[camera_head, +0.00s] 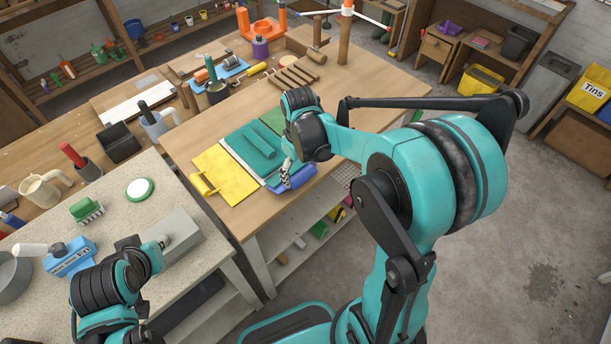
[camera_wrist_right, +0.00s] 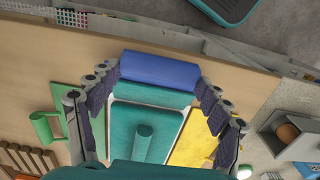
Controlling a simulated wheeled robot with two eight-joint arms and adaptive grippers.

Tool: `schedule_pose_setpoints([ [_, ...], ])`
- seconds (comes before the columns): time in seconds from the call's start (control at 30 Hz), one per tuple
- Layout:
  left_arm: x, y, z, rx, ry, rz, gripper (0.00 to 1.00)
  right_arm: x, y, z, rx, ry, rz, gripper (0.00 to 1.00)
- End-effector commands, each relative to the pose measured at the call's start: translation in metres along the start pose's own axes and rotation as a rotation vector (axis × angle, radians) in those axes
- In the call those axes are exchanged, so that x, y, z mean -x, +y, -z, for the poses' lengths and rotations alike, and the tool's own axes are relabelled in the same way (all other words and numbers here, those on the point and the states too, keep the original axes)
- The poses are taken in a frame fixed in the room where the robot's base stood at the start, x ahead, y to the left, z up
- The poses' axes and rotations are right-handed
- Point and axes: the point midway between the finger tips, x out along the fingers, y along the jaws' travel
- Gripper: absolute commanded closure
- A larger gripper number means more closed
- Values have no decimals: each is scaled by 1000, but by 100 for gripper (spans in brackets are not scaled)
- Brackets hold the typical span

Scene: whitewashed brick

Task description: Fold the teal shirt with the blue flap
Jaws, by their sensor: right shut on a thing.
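The teal shirt (camera_head: 252,150) lies flat on a folding board on the wooden table, and it shows below the jaws in the right wrist view (camera_wrist_right: 117,134). The blue flap (camera_head: 297,184) is at the board's near edge; its blue bar (camera_wrist_right: 160,67) spans the space between my right fingertips. My right gripper (camera_head: 285,178) is shut on the blue flap, its fingers at the bar's two ends (camera_wrist_right: 160,80). The yellow flap (camera_head: 233,172) lies open on the left, the green flap (camera_head: 272,119) on the far right. My left gripper (camera_head: 148,248) is over the speckled counter; its jaw opening is unclear.
A grey box (camera_head: 180,235) stands on the speckled counter (camera_head: 150,213) beside my left gripper. A wooden rack (camera_head: 294,75) and a blue tray of tools (camera_head: 222,69) stand behind the board. The wooden table right of the board is partly hidden by my right arm.

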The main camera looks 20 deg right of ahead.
Motion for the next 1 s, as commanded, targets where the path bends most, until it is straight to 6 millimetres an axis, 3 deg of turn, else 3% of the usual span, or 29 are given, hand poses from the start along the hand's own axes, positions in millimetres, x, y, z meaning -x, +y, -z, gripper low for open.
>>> schedule_pose_setpoints([
  [0.3,10,0,8,0,0,0,100,20,0,33,2,8,-1,75],
  [0.73,15,0,10,0,0,0,100,28,0,78,2,8,0,75],
  [0.8,15,0,10,0,0,0,100,28,-1,86,3,8,0,78],
  [0.83,15,0,10,0,0,0,100,28,-1,89,3,7,1,85],
  [0.87,14,0,10,0,0,0,100,27,-1,92,4,7,1,100],
  [0.9,14,0,10,0,0,0,100,26,-1,96,4,6,1,100],
  [1.0,14,0,10,0,0,0,100,27,-1,93,2,5,1,75],
])
